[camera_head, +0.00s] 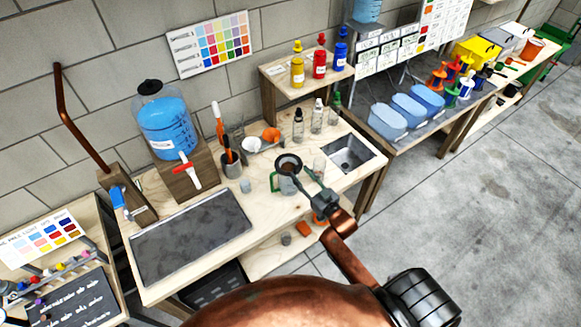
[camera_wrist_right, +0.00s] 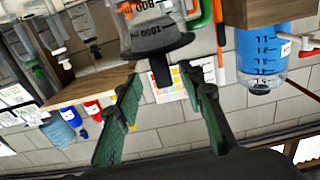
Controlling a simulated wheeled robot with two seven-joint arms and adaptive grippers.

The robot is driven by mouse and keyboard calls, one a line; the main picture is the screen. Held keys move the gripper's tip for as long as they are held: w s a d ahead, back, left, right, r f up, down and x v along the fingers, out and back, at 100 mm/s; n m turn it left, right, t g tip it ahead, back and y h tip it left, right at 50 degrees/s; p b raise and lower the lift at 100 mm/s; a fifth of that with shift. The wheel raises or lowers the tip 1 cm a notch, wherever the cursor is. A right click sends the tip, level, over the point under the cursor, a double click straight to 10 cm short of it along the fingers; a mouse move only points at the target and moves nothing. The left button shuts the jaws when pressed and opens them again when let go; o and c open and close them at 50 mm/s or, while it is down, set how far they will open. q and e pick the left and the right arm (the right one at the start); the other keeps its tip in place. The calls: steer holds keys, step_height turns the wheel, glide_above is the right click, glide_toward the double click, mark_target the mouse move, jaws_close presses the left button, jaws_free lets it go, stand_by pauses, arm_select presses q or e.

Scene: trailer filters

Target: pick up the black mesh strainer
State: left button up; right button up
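The black mesh strainer (camera_head: 288,163) sits on top of a clear measuring beaker (camera_head: 286,185) on the wooden workbench. In the right wrist view, which is upside down, the strainer (camera_wrist_right: 155,42) covers the mouth of the beaker (camera_wrist_right: 148,12). Its short dark handle (camera_wrist_right: 161,72) points toward my right gripper. My right gripper (camera_head: 296,180) is beside the strainer and beaker. In the wrist view its green-padded fingers (camera_wrist_right: 168,88) are spread, with the handle in line with the gap between them and nothing clamped. My left gripper is not in view.
A blue water dispenser (camera_head: 165,125) on a wooden block stands left of the strainer. White and orange funnels (camera_head: 262,140), dropper bottles (camera_head: 316,116) and a metal sink (camera_head: 350,153) are close by. A dark mat (camera_head: 190,237) covers the bench's left part.

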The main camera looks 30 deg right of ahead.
mark_target(297, 171)
steer(key=w, duration=0.4)
steer(key=shift+w+a+f+p, duration=0.1)
steer(key=shift+a+f+p, duration=0.05)
steer(key=shift+a+p, duration=0.2)
steer(key=shift+c, duration=0.3)
jaws_close()
